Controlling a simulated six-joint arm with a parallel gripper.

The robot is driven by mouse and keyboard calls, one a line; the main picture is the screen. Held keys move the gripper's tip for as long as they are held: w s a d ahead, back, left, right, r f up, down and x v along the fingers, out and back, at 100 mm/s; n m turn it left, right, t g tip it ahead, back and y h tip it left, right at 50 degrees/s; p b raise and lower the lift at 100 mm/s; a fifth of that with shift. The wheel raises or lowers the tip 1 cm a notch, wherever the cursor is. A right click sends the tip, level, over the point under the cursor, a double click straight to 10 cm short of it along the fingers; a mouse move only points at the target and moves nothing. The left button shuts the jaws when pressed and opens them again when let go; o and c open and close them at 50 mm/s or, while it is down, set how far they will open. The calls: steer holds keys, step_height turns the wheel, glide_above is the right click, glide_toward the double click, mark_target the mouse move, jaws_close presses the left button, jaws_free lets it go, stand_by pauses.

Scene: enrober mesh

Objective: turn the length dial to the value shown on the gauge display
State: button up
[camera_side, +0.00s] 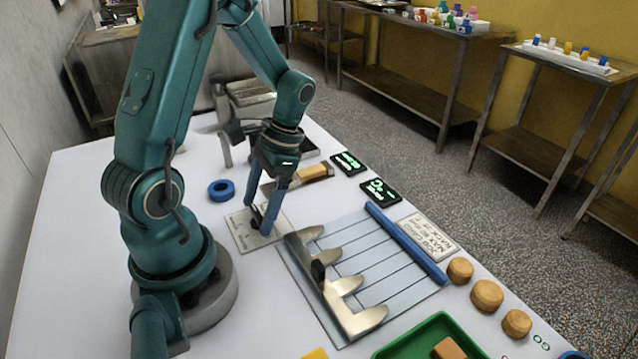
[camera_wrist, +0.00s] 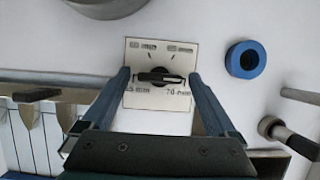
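The length dial is a black knob (camera_wrist: 158,77) on a pale plate (camera_wrist: 155,102) with mm labels near its corners; the lower right one seems to read 70 mm. The knob's bar lies about level in the wrist view. In the side view the plate (camera_side: 241,236) is under my gripper (camera_side: 264,222), which partly hides the knob. In the wrist view my gripper (camera_wrist: 159,76) is open, its blue fingers on either side of the knob with small gaps. Two black displays with green characters, (camera_side: 347,163) and (camera_side: 381,190), stand right of the dial; I cannot read their values surely.
A slatted bed with metal guide fingers (camera_side: 362,318) and a blue bar (camera_side: 405,243) lies right of the dial. A blue ring (camera_side: 221,190) lies behind it. Round brown pieces (camera_side: 487,295) and a green tray (camera_side: 437,332) are at the front right. The left tabletop is clear.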

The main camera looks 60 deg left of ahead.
steer(key=c, duration=1.1)
steer(key=shift+n, duration=0.3)
steer(key=n+h, duration=0.1)
steer(key=n, duration=0.1)
steer(key=n+h, duration=0.1)
steer(key=n, duration=0.2)
steer(key=shift+a+t, duration=0.15)
steer(key=shift+t, duration=0.15)
steer(key=n+h, duration=0.1)
steer(key=n, duration=0.2)
steer(key=n+t, duration=0.1)
steer(key=n, duration=0.2)
steer(key=shift+s+a+t+h, duration=0.1)
steer(key=shift+a+t+h, duration=0.05)
steer(key=shift+t+h, duration=0.2)
